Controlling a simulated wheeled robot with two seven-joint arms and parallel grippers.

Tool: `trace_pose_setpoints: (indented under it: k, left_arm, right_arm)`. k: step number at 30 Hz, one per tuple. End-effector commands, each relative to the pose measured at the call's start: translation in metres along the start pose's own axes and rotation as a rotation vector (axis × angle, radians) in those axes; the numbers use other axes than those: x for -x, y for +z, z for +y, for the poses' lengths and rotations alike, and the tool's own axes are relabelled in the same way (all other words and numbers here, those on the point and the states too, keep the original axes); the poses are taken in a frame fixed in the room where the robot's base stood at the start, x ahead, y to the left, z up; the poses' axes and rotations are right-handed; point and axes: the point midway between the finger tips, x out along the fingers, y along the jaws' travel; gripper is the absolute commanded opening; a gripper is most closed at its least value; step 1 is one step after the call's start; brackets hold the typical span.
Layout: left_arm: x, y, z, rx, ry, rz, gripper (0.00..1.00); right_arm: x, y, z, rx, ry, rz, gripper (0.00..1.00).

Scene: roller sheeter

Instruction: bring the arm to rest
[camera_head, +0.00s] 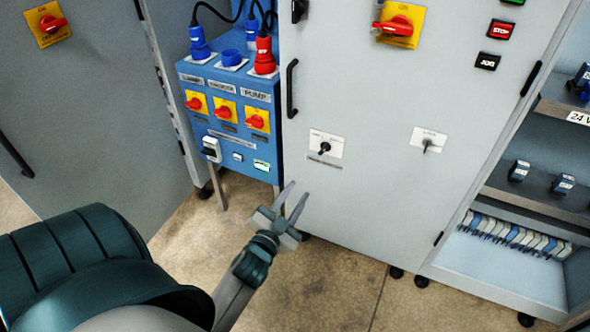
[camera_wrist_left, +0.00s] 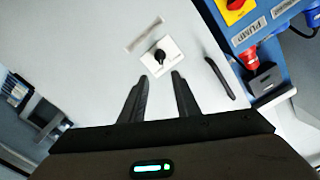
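My left gripper (camera_head: 289,203) is in front of the lower part of the grey cabinet in the head view, below the blue socket box. Its two fingers are apart with nothing between them. In the left wrist view my left gripper (camera_wrist_left: 161,86) also shows open and empty, pointing toward the cabinet door. A black rotary switch on a white plate (camera_wrist_left: 162,57) lies beyond the fingertips there. The same switch (camera_head: 325,147) shows in the head view, up and right of the gripper. My right gripper is not in view.
The blue socket box (camera_head: 229,115) carries plugs and red-yellow switches. A black door handle (camera_head: 291,88) sits beside it. A second switch (camera_head: 428,145) is farther right on the door. Open shelving (camera_head: 535,195) stands at the right. The floor (camera_head: 320,285) in front is clear.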

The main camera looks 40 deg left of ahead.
Motion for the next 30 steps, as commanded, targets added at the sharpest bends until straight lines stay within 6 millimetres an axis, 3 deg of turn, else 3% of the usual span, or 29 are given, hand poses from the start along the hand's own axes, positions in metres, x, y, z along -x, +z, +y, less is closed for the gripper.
trace_pose_setpoints:
  k: [23, 26, 30]
  left_arm:
    - [-0.001, 0.0, 0.001, 0.001, 0.001, -0.001, 0.29]
    - [0.0, 0.005, 0.006, 0.008, 0.013, -0.014, 0.29]
    - [0.003, 0.024, 0.03, 0.038, 0.063, -0.068, 0.29]
  right_arm:
    - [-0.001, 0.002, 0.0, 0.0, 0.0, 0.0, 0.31]
    - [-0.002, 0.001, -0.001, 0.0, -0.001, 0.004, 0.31]
    - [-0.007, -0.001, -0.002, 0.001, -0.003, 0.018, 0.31]
